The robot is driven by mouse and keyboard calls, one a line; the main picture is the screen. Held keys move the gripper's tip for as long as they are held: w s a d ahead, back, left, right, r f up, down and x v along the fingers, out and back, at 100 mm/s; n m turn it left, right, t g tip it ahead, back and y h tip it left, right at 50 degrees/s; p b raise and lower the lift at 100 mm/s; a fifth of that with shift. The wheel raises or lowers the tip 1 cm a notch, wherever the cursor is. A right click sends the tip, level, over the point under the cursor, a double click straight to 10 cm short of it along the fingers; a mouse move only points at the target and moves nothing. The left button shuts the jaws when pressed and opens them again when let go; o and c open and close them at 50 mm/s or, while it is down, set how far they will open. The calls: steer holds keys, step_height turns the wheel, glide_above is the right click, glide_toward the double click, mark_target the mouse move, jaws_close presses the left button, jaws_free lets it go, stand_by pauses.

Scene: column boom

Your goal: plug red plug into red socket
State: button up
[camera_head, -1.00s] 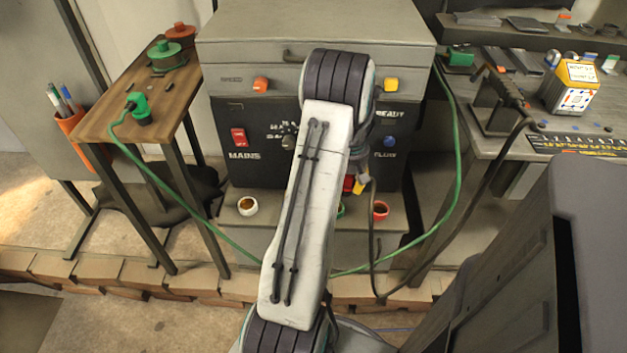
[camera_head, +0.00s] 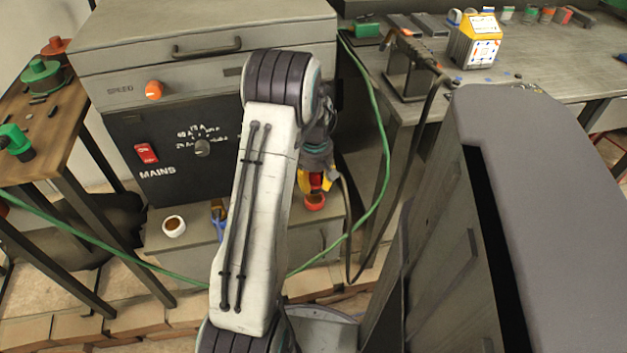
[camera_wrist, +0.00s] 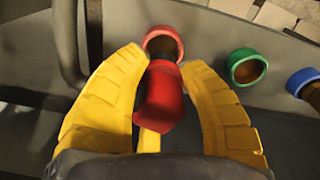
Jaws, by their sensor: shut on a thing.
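My gripper (camera_wrist: 160,100) has its yellow fingers shut on the red plug (camera_wrist: 162,95), with the plug's dark tip pointing away from the wrist. The red socket (camera_wrist: 163,40), a red ring with a brown inside, lies just beyond the tip in the wrist view. The tip overlaps its near rim, and I cannot tell whether it touches or enters. In the head view my gripper (camera_head: 316,182) and the red plug (camera_head: 316,180) are right above the red socket (camera_head: 314,202). My arm hides part of the panel and ledge there.
A green socket (camera_wrist: 246,67) and a blue socket (camera_wrist: 303,82) are to the right in the wrist view. A white-rimmed socket (camera_head: 174,226) is on the ledge. A green cable (camera_head: 380,140) and a dark cable (camera_head: 349,225) hang nearby. A bench (camera_head: 545,75) stands at right.

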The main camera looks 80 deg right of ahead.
mark_target(315, 202)
steer(key=shift+f+b, duration=1.4)
steer(key=shift+f, duration=0.8)
steer(key=shift+f+b, duration=0.3)
steer(key=shift+f, duration=0.1)
steer(key=o, duration=0.9)
steer(key=shift+r, duration=0.1)
steer(key=shift+a+r+p, duration=0.2)
steer(key=shift+r+p, duration=3.8)
steer(key=shift+r, duration=1.45)
